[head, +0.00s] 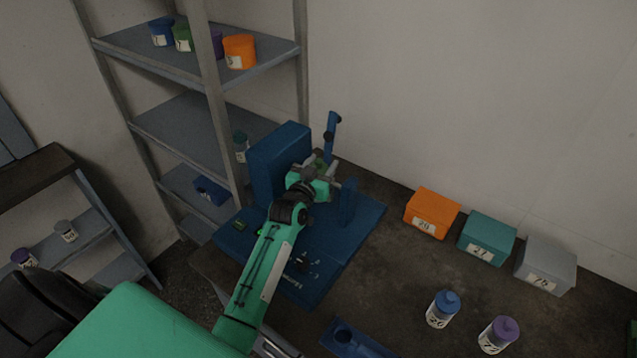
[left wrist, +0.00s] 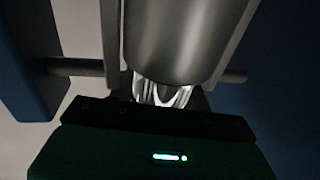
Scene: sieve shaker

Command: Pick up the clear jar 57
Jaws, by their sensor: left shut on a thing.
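My left gripper (head: 318,170) is at the blue shaker machine (head: 278,165), between its tall back block and a blue upright post. In the left wrist view the jaws (left wrist: 178,40) are shut on a smooth grey cylinder (left wrist: 185,45), one finger on each side. A shiny, clear-looking part (left wrist: 162,96) shows below the cylinder. A horizontal rod runs behind the jaws. I cannot read a number on the held thing, so I cannot tell whether it is the clear jar 57. My right gripper is not in view.
Orange (head: 431,213), teal (head: 487,238) and grey (head: 545,265) boxes stand along the wall. A blue-lidded jar (head: 443,309) and a purple-lidded jar (head: 498,335) stand in front. A shelf rack (head: 185,60) with several containers rises at the left. The bench between machine and boxes is clear.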

